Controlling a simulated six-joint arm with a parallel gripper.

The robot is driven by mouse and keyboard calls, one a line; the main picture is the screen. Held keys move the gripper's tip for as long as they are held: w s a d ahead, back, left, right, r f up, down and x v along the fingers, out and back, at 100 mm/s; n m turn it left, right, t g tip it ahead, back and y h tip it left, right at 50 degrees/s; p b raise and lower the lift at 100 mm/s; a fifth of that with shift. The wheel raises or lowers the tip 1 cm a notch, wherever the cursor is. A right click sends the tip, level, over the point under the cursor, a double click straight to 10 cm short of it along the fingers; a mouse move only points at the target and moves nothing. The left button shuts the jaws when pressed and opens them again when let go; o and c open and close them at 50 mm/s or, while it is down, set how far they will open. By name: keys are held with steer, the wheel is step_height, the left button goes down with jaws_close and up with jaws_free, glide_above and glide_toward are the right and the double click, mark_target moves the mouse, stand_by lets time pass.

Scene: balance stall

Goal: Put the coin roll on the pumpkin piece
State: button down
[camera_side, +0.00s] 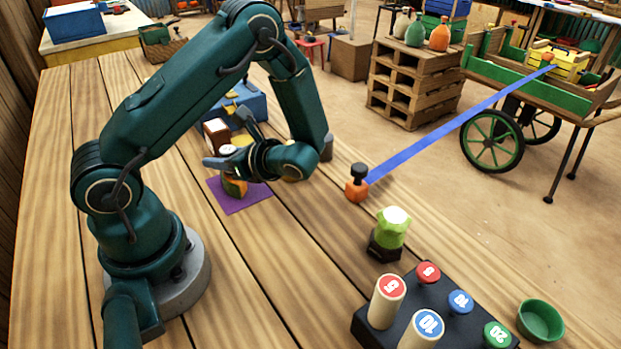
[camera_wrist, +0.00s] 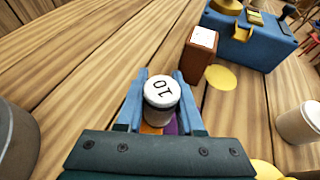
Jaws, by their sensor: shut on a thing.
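The coin roll (camera_wrist: 161,96), a short cylinder with a white top marked 10 and a dark band, stands upright between the blue fingers of my gripper (camera_wrist: 160,98) in the wrist view. The gripper is shut on it. In the side view my gripper (camera_side: 232,158) holds the roll (camera_side: 228,150) above the purple mat (camera_side: 241,202). The pumpkin piece (camera_side: 233,187), orange with green, sits on the mat below the roll. A sliver of orange (camera_wrist: 150,129) shows under the roll in the wrist view. I cannot tell whether roll and piece touch.
A brown block with a white top (camera_wrist: 200,52) and a blue box (camera_wrist: 250,45) with yellow parts stand close by. A yellow disc (camera_wrist: 221,77) lies between. A black rack (camera_side: 450,325) of rolls and a green bowl (camera_side: 540,321) are at the front right.

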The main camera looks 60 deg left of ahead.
steer(key=shift+f, duration=0.1)
steer(key=c, duration=0.5)
jaws_free()
steer(key=shift+c, duration=0.2)
steer(key=shift+w+d+r, duration=0.1)
steer(key=shift+d+r, duration=0.1)
steer(key=shift+r, duration=0.05)
steer(key=v, duration=1.1)
steer(key=s+d+r+n+t+h, duration=0.5)
steer(key=d+r+n+t+h, duration=0.3)
steer(key=n+h, duration=0.4)
steer(key=shift+d+n+t+h, duration=0.3)
steer(key=shift+d+n+t, duration=0.6)
steer(key=shift+n+t, duration=0.15)
